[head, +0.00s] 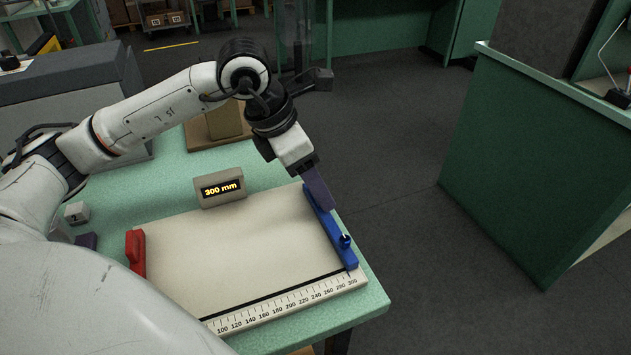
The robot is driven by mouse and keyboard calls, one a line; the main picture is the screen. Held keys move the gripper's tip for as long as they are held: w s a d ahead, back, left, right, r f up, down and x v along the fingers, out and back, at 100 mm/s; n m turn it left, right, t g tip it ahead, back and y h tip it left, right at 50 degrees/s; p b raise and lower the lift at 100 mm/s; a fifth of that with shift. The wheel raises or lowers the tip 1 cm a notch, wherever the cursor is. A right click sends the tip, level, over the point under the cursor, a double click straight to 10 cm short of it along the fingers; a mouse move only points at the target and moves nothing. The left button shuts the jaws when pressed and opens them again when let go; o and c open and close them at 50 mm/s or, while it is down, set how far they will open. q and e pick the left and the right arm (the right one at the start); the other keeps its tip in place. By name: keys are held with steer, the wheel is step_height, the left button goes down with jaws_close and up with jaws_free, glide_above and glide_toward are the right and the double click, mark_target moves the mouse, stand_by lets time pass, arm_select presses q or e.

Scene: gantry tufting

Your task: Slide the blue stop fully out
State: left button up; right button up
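The blue stop (330,228) is a long bar with a round dark-blue knob near its front end. It lies along the right edge of the cream measuring board (220,250), with its front end by the 300 mark of the scale. A small display (219,188) behind the board reads 300 mm. My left gripper (321,197) points down at the blue stop's back half, its dark purplish fingers overlapping the bar in the picture. I cannot tell whether they touch it or how far apart they are. My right gripper is out of view.
A red stop (135,252) stands at the board's left edge. The board rests on a green table (265,178), whose right edge is close beside the blue stop. A cardboard-coloured block (225,120) stands behind. A green-walled unit (535,165) stands across the floor at right.

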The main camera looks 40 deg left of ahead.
arm_select(q)
steer(key=v, duration=0.9)
steer(key=shift+r, duration=0.35)
